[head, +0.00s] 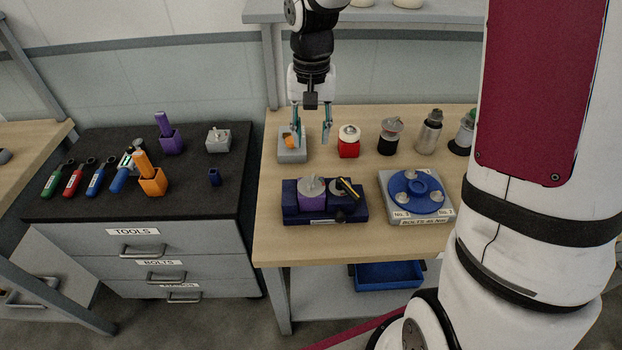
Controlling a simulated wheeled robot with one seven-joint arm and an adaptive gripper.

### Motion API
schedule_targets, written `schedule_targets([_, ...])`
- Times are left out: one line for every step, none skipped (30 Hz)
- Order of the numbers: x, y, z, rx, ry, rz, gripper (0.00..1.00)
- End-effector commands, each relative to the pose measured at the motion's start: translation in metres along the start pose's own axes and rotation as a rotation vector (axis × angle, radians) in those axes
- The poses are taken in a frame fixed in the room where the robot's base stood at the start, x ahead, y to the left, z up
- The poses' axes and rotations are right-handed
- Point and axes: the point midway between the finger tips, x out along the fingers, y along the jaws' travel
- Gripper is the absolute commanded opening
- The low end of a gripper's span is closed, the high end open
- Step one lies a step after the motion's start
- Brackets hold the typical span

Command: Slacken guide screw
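My gripper (311,138) is open and hangs pointing down over the back left of the wooden workbench (380,250). No object shows between its two spread fingers. The left finger is in front of a grey block (292,156) with a small orange part (289,140). The right finger is just left of a red block with a white round top (349,140). A dark blue fixture (325,216) near the bench's front holds a purple block (312,196) and a round part with a yellow-and-black piece (347,188). I cannot tell which part is the guide screw.
A grey plate with a blue disc (416,190) sits right of the fixture. Several cylindrical parts, including a silver one (429,132), line the bench's back right. The dark tool cabinet (100,205) at left carries coloured-handled tools, a purple holder (171,141) and an orange holder (153,182).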

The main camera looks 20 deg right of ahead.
Motion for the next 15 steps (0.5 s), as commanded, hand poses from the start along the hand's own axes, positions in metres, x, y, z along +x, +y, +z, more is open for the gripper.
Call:
schedule_targets([0.0, -0.001, -0.003, 0.067, 0.001, -0.001, 0.37])
schedule_targets([0.0, -0.001, -0.003, 0.106, 0.001, -0.001, 0.37])
schedule_targets([-0.001, -0.002, -0.003, 0.149, 0.001, -0.001, 0.37])
schedule_targets([-0.001, -0.002, -0.003, 0.176, 0.001, 0.0, 0.37])
schedule_targets([-0.002, -0.002, -0.004, 0.198, 0.0, 0.0, 0.37])
schedule_targets([-0.002, -0.002, -0.004, 0.22, 0.0, 0.0, 0.37])
schedule_targets([-0.001, -0.002, -0.003, 0.231, 0.0, 0.0, 0.37])
schedule_targets([-0.001, -0.002, -0.003, 0.239, -0.001, 0.0, 0.37])
schedule_targets([0.001, -0.002, -0.003, 0.245, -0.001, 0.0, 0.37])
schedule_targets([0.003, -0.002, -0.003, 0.247, -0.002, 0.001, 0.37])
schedule_targets([0.006, -0.001, -0.003, 0.247, -0.003, 0.001, 0.37])
schedule_targets([0.01, -0.001, -0.003, 0.246, -0.003, 0.002, 0.37])
schedule_targets([0.015, -0.001, -0.003, 0.245, -0.003, 0.002, 0.37])
schedule_targets([0.019, -0.001, -0.002, 0.244, -0.004, 0.002, 0.37])
schedule_targets([0.027, -0.001, -0.002, 0.244, -0.006, 0.002, 0.37])
